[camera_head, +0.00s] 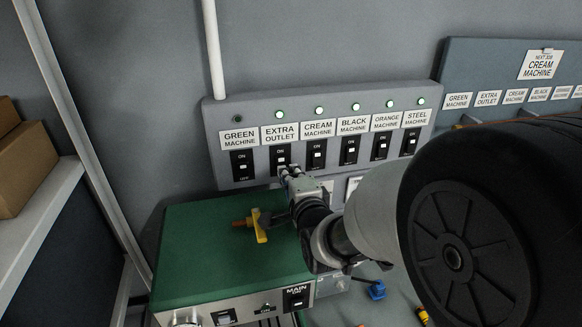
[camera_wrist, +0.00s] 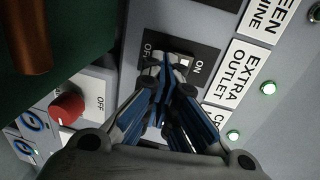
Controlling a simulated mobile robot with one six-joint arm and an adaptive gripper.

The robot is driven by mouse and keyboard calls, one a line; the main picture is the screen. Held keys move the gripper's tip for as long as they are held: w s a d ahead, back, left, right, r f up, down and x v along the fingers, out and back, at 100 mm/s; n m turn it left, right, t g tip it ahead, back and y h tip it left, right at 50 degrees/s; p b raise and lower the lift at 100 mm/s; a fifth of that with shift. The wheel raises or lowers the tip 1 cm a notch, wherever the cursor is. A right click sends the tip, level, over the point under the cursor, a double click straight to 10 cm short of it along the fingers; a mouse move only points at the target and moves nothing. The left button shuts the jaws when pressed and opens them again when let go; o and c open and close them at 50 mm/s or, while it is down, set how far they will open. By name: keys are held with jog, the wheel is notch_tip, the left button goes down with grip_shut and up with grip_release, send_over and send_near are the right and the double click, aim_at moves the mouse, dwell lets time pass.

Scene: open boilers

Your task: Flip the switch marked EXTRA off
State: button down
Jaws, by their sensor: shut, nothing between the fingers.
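The EXTRA OUTLET switch (camera_head: 281,153) is a black plate with a white marking, second from the left in the row on the grey panel. Its label (camera_head: 280,134) is above it, and the green lamp (camera_head: 280,114) over that is lit. In the wrist view the switch (camera_wrist: 207,50) is turned sideways, with ON to the right and OFF to the left. My gripper (camera_head: 287,172) is shut and empty at the lower part of this switch. In the wrist view its fingertips (camera_wrist: 165,72) cover part of the switch; I cannot tell whether they touch it.
The GREEN MACHINE switch (camera_head: 242,165) is close on the left, its lamp (camera_head: 238,115) dark. The CREAM MACHINE switch (camera_head: 317,153) is close on the right. Below are a green box (camera_head: 215,225) with a yellow-handled valve (camera_head: 259,226) and a red knob (camera_wrist: 67,107).

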jog(key=shift+w+f+b, duration=0.2)
jog(key=shift+b, duration=0.25)
jog(key=shift+p, duration=0.3)
